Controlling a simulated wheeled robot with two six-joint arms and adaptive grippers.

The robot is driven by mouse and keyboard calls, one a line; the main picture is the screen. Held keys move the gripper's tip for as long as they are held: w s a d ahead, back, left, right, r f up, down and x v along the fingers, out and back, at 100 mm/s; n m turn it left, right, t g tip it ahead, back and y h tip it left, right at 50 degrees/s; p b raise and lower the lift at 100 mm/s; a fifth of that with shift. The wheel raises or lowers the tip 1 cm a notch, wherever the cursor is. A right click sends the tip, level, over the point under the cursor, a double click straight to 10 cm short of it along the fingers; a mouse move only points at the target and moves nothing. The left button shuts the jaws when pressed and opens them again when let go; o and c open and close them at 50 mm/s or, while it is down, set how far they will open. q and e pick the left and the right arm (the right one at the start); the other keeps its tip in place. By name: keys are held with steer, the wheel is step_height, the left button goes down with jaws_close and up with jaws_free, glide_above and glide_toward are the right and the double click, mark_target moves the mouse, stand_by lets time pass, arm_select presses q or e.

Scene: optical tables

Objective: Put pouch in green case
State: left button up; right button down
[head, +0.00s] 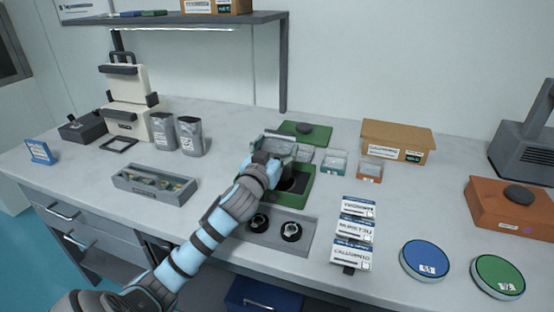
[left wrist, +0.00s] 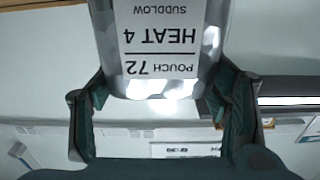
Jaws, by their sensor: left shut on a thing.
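My left gripper (head: 270,158) is over the open green case (head: 304,186), hiding much of its inside. The case has green walls and a dark interior. In the left wrist view my left gripper (left wrist: 160,100) is shut on a silver pouch (left wrist: 202,45) with a white label reading "POUCH 72 HEAT 4 SUDDLOW". The fingers press on its two sides. In the head view the arm mostly covers the held pouch; I cannot tell if it touches the case. A green lid (head: 292,128) with a dark knob lies behind the case. My right gripper is not in view.
Two silver pouches (head: 163,132) (head: 190,137) stand at the left. A grey tray with dark round fittings (head: 291,232) lies in front of the case. Small teal (head: 334,162) and orange (head: 370,170) bins and a cardboard box (head: 397,142) are to its right. A shelf hangs behind.

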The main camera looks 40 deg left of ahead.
arm_select(q)
steer(key=shift+f, duration=0.9)
steer(key=shift+r, duration=0.1)
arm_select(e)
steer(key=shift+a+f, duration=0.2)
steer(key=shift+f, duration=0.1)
arm_select(q)
steer(key=o, duration=1.8)
steer(key=shift+s, duration=0.1)
steer(key=p+v, duration=0.1)
steer(key=v, duration=1.1)
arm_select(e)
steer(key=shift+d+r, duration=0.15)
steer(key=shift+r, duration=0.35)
